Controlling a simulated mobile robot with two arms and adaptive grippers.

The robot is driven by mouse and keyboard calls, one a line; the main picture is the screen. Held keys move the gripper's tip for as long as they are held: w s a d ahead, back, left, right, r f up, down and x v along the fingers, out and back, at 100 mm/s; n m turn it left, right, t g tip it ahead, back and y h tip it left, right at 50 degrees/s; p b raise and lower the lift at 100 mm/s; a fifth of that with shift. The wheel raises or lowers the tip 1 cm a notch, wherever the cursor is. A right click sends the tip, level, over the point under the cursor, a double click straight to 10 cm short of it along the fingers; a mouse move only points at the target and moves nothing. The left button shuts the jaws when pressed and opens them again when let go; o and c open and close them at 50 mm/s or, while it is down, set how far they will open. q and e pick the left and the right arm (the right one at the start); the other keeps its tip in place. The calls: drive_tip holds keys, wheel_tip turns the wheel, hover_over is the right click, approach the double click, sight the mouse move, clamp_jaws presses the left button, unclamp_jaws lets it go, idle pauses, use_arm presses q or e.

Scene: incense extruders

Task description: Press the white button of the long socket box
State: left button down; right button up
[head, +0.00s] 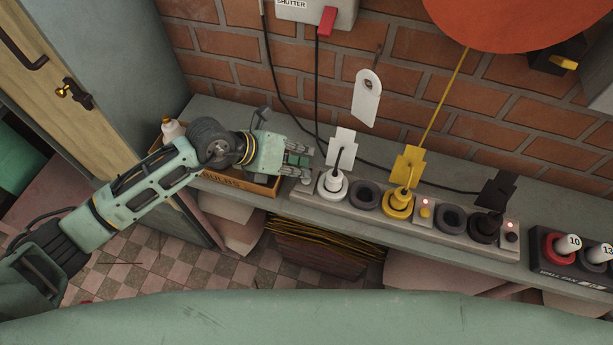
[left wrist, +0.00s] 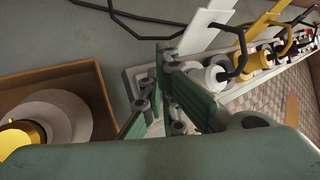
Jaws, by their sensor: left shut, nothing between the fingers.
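The long grey socket box (head: 345,207) lies along the shelf by the brick wall. It carries a white plug (head: 333,184), a yellow plug (head: 398,203) and a black plug (head: 486,226), with empty sockets between. A yellow button (head: 425,213) and a black button (head: 512,238) show beside their plugs. At the box's left end a small pale knob (head: 306,178), seemingly the white button, shows just below my fingertips. My left gripper (head: 303,158) is shut and empty over that end; I cannot tell if it touches. In the left wrist view its fingers (left wrist: 163,88) hide the button.
A cardboard box (head: 240,184) stands under my left gripper's wrist, with a white bottle (head: 172,129) at its left. White (head: 342,146), yellow (head: 408,164) and black (head: 496,188) tags rise behind the plugs. A dark box with numbered pegs (head: 573,278) stands at right.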

use_arm(q)
drive_tip(key=shift+f, duration=0.45)
drive_tip(key=shift+r, duration=0.45)
wheel_tip(320, 180, up, 6)
drive_tip(key=p, duration=0.5)
idle(0.6)
